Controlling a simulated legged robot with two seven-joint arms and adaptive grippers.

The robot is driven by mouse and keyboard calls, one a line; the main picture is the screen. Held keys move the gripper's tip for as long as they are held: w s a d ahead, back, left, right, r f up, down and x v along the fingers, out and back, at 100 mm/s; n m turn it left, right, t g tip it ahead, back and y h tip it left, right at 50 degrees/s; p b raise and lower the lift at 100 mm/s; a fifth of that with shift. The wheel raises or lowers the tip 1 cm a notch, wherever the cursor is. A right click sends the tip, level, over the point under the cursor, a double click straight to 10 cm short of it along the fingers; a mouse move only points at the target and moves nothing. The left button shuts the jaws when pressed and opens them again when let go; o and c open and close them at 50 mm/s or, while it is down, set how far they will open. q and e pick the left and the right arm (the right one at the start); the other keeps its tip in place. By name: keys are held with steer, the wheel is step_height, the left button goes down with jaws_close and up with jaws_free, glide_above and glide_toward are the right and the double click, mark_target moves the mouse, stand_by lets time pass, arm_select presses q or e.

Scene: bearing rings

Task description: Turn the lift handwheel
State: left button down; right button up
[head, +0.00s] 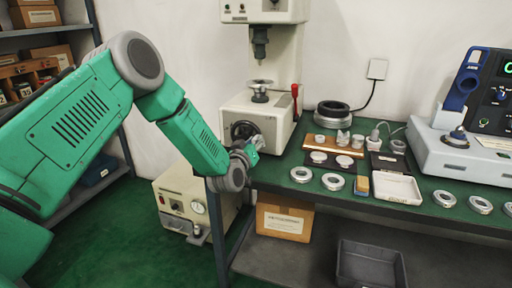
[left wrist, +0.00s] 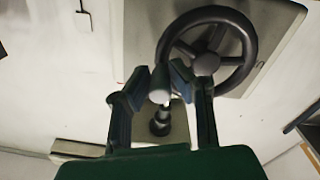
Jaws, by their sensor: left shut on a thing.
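The lift handwheel (head: 243,131) is a dark spoked wheel on the front of the cream press (head: 268,113) at the left end of the bench. It also shows in the left wrist view (left wrist: 207,65), with its round hub. My left gripper (head: 251,147) is at the wheel's lower right in the head view. In the left wrist view my left gripper (left wrist: 165,82) has its two fingers closed on the wheel's crank handle (left wrist: 159,95), a small knob with a grey end, at the rim's lower left. The gripper partly hides the wheel in the head view. My right gripper is not seen.
The press has a red lever (head: 294,96) and a small plate (head: 260,84) under its spindle. Several rings and a white tray (head: 396,188) lie on the green bench. A grey gauge machine (head: 465,153) stands right. A cream box unit (head: 187,203) sits on the floor.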

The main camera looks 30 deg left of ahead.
mark_target(245, 124)
arm_select(q)
steer(key=n, duration=0.1)
steer(key=r+n, duration=0.1)
steer(key=n, duration=0.1)
steer(key=shift+s+a+r+n+b, duration=0.1)
steer(key=shift+a+r+n+b, duration=0.15)
steer(key=shift+a+n+b, duration=0.15)
steer(key=n, duration=0.2)
steer(key=a+r+n+b, duration=0.1)
steer(key=shift+s+n, duration=0.15)
steer(key=shift+n, duration=0.25)
steer(key=n+b, duration=0.1)
steer(key=a+n+b, duration=0.1)
steer(key=n, duration=0.1)
steer(key=shift+s+a+r+n+y, duration=0.2)
steer(key=shift+r+n+y, duration=0.1)
steer(key=shift+r, duration=0.1)
steer(key=shift+s+a+r+n+b, duration=0.1)
steer(key=shift+a+n+b, duration=0.2)
steer(key=shift+n+b, duration=0.45)
steer(key=shift+s+a+r+n+b, duration=0.1)
steer(key=shift+a+n+b, duration=0.25)
steer(key=shift+n, duration=0.6)
steer(key=shift+f, duration=0.1)
steer(key=c, duration=1.4)
jaws_free()
steer(key=shift+c, duration=0.2)
steer(key=shift+a, duration=0.1)
